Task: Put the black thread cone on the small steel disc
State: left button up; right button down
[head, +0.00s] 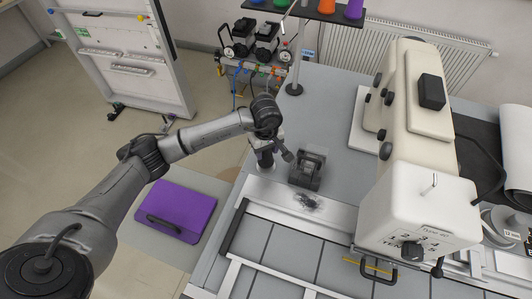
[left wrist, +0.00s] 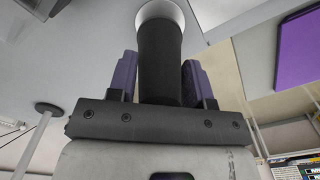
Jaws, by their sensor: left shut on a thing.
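The black thread cone (left wrist: 160,62) is gripped between the two purple-padded fingers of my left gripper (left wrist: 160,85), pointing away from the wrist. A pale round rim (left wrist: 186,12) shows around its far end; I cannot tell whether it belongs to the cone or to something beyond. In the head view my left gripper (head: 265,153) points down at the left edge of the grey table (head: 335,127), and the cone is mostly hidden. I cannot make out the small steel disc with certainty. My right gripper is not in view.
A dark grey block-like device (head: 308,168) stands close right of the gripper. The cream sewing machine (head: 415,130) fills the right. A thread stand pole (head: 297,62) rises behind. A purple case (head: 175,211) lies lower left.

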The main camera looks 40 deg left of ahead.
pick_arm(q)
jog(key=shift+f, duration=1.1)
jog(key=shift+f, duration=0.1)
jog(key=o, duration=1)
notch_tip(320, 180, up, 12)
jog(key=shift+r+b, duration=0.15)
jog(key=shift+b, duration=0.15)
jog(key=shift+d, duration=0.1)
